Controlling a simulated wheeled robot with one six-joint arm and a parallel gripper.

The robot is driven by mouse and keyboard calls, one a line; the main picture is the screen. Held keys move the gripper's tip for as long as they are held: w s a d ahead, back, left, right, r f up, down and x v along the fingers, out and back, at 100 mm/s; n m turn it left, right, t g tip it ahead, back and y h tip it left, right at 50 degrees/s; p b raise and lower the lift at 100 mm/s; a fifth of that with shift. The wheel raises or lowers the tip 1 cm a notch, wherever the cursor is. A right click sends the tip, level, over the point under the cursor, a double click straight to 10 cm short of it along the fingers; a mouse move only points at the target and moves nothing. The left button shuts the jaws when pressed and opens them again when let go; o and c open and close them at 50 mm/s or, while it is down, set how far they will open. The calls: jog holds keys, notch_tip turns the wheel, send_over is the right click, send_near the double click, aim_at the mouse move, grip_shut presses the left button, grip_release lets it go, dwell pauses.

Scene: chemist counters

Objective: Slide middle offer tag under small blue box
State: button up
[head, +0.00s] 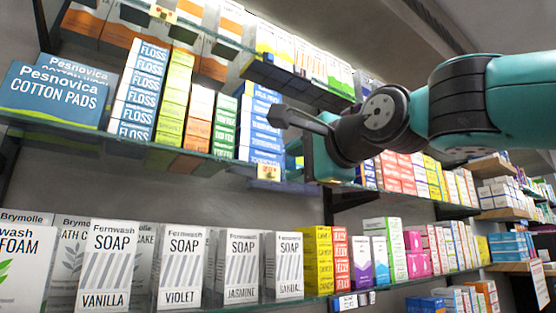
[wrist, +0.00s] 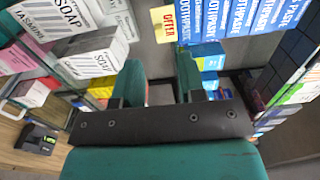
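A yellow offer tag (head: 268,171) with red marking sits at the front edge of the middle glass shelf, below the stacked blue-and-white toothpaste boxes (head: 260,125). It also shows in the wrist view (wrist: 168,25), at the top, against the toothpaste boxes (wrist: 240,18). Small blue boxes (wrist: 208,56) show in the wrist view beyond my right finger; I cannot tell which is the task's box. My gripper (head: 291,138) is in front of the middle shelf, right of the tag. In the wrist view, its two fingers (wrist: 158,74) are apart, with nothing held between them.
Another yellow tag (head: 162,13) is on the upper shelf edge (head: 200,30). Floss boxes (head: 138,92) and cotton pads (head: 55,95) stand left on the middle shelf. Soap boxes (head: 183,268) line the lower shelf. Open space lies before the shelves.

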aim_at(274, 174)
jog(key=p+x, duration=0.2)
jog(key=x, duration=0.4)
jog(key=shift+w+a, duration=0.25)
jog(key=shift+w, duration=0.05)
jog(key=shift+c, duration=0.2)
grip_shut()
